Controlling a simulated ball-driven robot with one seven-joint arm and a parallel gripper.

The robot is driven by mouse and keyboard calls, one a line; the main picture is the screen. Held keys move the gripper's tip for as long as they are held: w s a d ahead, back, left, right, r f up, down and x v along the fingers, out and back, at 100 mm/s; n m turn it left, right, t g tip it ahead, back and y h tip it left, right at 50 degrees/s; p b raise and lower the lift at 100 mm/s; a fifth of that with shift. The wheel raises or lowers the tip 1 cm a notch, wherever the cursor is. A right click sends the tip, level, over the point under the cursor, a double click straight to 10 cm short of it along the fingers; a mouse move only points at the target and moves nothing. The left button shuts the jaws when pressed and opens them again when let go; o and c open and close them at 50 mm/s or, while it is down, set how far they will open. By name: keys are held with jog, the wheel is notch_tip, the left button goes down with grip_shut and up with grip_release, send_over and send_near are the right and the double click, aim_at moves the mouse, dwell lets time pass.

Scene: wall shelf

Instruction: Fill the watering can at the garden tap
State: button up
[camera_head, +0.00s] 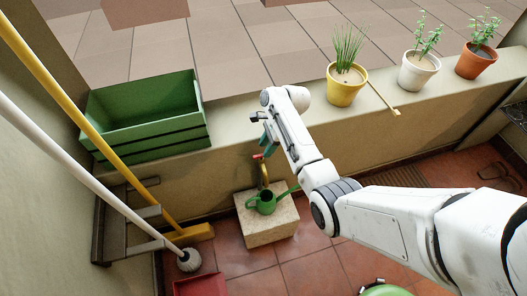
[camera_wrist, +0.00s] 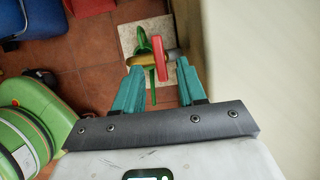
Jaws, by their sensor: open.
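The green watering can (camera_head: 264,204) stands upright on a pale stone block (camera_head: 277,235) by the low wall, under the brass tap (camera_head: 263,172). The tap has a red handle (camera_head: 259,156). In the wrist view the red handle (camera_wrist: 160,58) and brass tap (camera_wrist: 142,61) show just beyond and between my fingertips, with parts of the green can (camera_wrist: 142,37) behind them. My gripper (camera_wrist: 159,68) is open, its teal fingers apart. In the head view my gripper (camera_head: 268,140) is just above the tap handle, partly hidden by my arm. I cannot tell whether it touches.
A green crate (camera_head: 150,140) and yellow (camera_head: 344,92), white (camera_head: 415,77) and orange (camera_head: 474,66) plant pots stand on the wall ledge. A yellow broom (camera_head: 110,150) and white-handled brush (camera_head: 90,160) lean at left. A green object (camera_wrist: 30,125) is at left in the wrist view.

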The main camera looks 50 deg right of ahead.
aim_at(261, 157)
jog(key=shift+x, duration=1.25)
grip_shut()
